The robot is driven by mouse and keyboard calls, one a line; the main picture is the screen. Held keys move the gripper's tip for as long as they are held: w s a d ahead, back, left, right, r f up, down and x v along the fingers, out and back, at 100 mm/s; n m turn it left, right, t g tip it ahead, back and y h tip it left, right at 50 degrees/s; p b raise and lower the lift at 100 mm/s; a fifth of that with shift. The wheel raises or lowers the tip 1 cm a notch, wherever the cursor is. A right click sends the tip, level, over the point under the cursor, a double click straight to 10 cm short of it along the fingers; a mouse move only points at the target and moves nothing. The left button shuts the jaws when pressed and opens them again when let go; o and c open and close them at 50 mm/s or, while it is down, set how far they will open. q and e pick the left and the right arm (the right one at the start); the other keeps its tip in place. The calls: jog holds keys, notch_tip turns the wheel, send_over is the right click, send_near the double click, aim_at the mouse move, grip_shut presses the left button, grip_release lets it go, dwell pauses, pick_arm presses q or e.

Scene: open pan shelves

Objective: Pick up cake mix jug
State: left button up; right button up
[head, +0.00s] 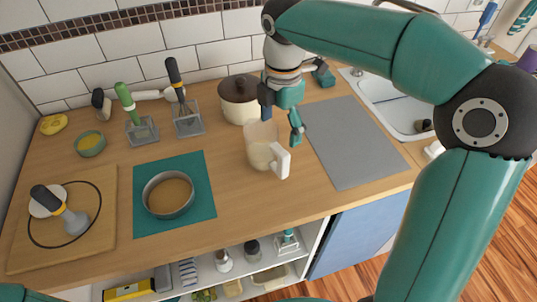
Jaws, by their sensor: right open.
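The cake mix jug (259,157) stands upright on the wooden counter right of the teal mat. It is clear, with pale contents and a white handle (281,161) on its right side. My right gripper (281,124) is open at the jug's far right rim, pointing down. One finger is just behind the rim and the other is right of it, above the handle. I cannot tell whether either finger touches the jug. My left gripper is not in view.
A filled round pan (168,195) sits on the teal mat (203,172). A grey mat (352,146) lies clear to the right. Utensil holders (188,125) stand at the back left.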

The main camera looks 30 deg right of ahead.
aim_at(280, 150)
notch_tip(280, 150, down, 9)
jog(key=shift+s+d+f, duration=0.1)
jog(key=shift+f, duration=0.05)
grip_shut()
dwell(0.8)
